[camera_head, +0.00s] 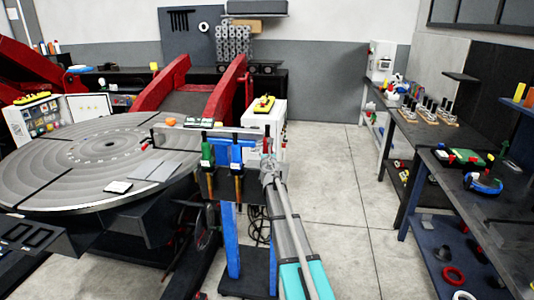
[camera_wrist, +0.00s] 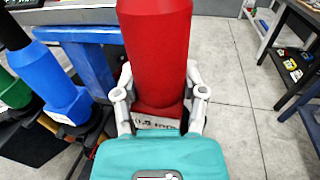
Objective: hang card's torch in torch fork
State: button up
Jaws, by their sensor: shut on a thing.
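My gripper (camera_wrist: 158,90) is shut on a red torch (camera_wrist: 157,45), with one grey finger on each side of its thick body. A pale label with dark marks shows at the torch's near end. A green torch (camera_head: 207,150) and a blue torch (camera_head: 237,152) hang side by side on the stand. In the wrist view the blue torch (camera_wrist: 48,82) and green torch (camera_wrist: 12,90) are left of the held torch. Which fork slot is free is hidden.
Red arms (camera_head: 212,85) rise behind. Workbenches (camera_head: 440,150) line the right side. The floor (camera_head: 345,220) between is clear.

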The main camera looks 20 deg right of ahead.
jog(key=a+v, duration=0.2)
jog(key=v, duration=0.8)
jog(key=shift+w+a, duration=0.15)
jog(key=shift+w, duration=0.05)
dwell(1.1)
jog(key=shift+w, duration=0.1)
dwell(0.5)
